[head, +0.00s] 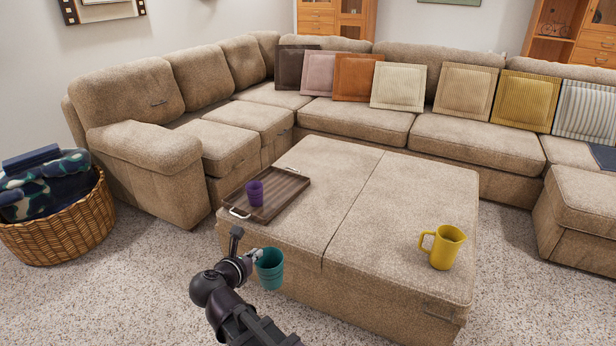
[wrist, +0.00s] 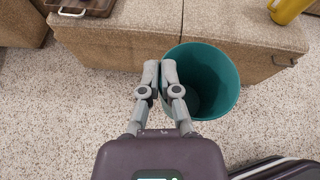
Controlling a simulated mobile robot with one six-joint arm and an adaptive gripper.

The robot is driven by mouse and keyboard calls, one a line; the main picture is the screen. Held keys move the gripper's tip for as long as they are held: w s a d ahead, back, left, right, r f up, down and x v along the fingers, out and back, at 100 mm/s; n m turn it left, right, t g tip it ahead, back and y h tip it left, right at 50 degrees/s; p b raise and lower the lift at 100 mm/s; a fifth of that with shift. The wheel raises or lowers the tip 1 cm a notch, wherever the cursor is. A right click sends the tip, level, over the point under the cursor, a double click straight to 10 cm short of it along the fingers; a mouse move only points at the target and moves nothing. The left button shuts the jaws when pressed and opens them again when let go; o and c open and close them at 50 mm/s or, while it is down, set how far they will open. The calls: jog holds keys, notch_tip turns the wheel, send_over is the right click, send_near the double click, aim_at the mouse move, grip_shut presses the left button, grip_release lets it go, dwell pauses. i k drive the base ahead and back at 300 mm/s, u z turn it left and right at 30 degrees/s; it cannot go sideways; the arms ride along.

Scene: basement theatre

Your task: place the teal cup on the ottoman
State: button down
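The teal cup (head: 270,269) is upright with its open top up, in front of the ottoman's (head: 407,195) near side. In the wrist view the cup (wrist: 212,80) shows its hollow inside. My gripper (wrist: 160,72) is closed on the left part of its rim, one finger on each side of the wall; the pinched wall is mostly hidden. In the head view my gripper (head: 256,255) is at the cup's upper left. The cup appears held over the carpet, beside the ottoman and not on it.
On the ottoman are a brown tray (head: 285,193) with a purple cup (head: 254,193) at the left and a yellow pitcher (head: 442,247) at the right. The ottoman's middle is clear. A sectional sofa (head: 370,128) wraps behind; a wicker basket (head: 65,232) stands left.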

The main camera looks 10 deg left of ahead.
aim_at(318, 210)
jog(key=k, duration=0.65)
jog(key=z, duration=0.25)
jog(key=i, duration=1.7)
jog(key=u, duration=0.25)
